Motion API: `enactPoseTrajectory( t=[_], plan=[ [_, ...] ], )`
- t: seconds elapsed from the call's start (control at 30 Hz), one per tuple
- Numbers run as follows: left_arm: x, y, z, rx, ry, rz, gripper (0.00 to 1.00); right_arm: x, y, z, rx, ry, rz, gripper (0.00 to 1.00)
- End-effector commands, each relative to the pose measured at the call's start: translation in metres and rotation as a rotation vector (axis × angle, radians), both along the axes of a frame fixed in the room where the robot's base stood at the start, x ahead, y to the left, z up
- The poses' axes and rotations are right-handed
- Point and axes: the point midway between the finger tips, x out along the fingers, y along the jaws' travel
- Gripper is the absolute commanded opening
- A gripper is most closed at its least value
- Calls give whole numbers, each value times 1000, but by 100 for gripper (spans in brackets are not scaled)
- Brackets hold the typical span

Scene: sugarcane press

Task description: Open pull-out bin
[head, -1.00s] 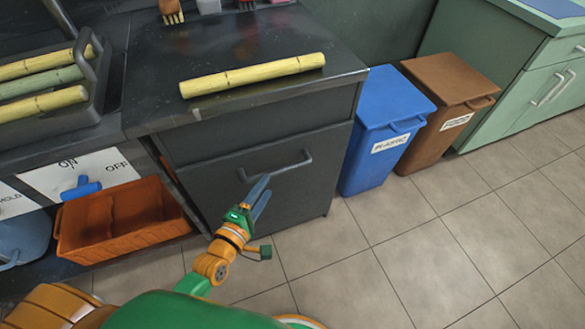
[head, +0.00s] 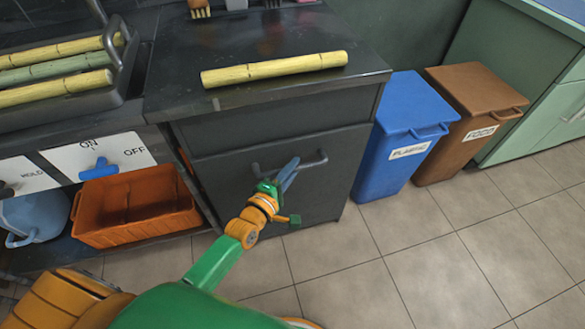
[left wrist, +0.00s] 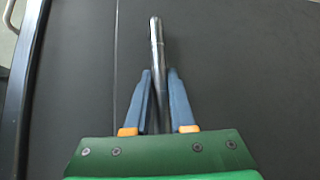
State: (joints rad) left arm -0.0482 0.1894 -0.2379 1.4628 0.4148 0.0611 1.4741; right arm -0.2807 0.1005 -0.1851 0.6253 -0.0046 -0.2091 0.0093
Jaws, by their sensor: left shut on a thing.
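The pull-out bin (head: 225,190) is a dark cabinet front under the black counter, with a metal bar handle (head: 316,160). The front looks flush with the cabinet. My left gripper (head: 290,172) is at the middle of the handle, its blue fingers on either side of the bar. In the left wrist view the handle (left wrist: 156,45) runs between the two fingers (left wrist: 160,100), and the gripper is shut on it. The dark panel fills the view behind. My right gripper is not in view.
A blue plastic bin (head: 405,135) and a brown food bin (head: 470,115) stand right of the cabinet. An orange crate (head: 135,205) sits on the left shelf. A yellow cane (head: 275,68) lies on the counter. Tiled floor (head: 400,265) in front is clear.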

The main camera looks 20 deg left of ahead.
Motion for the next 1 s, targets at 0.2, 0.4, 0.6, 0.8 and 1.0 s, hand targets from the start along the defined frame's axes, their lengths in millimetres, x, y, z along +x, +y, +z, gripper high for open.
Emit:
enactPoseTrajectory(
  t=[0.2, 0.4, 0.6, 0.8, 1.0],
  plan=[
    [0, 0, 0, 1, 0, 0, 0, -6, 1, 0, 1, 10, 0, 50],
    [0, 0, 0, 1, 0, 0, 0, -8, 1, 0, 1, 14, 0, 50],
    [0, 0, 0, 1, 0, 0, 0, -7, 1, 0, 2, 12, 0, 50],
    [0, 0, 0, 1, 0, 1, 0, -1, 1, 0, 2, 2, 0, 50],
    [0, 0, 0, 1, 0, 1, 0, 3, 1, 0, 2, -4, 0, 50]
  ],
)
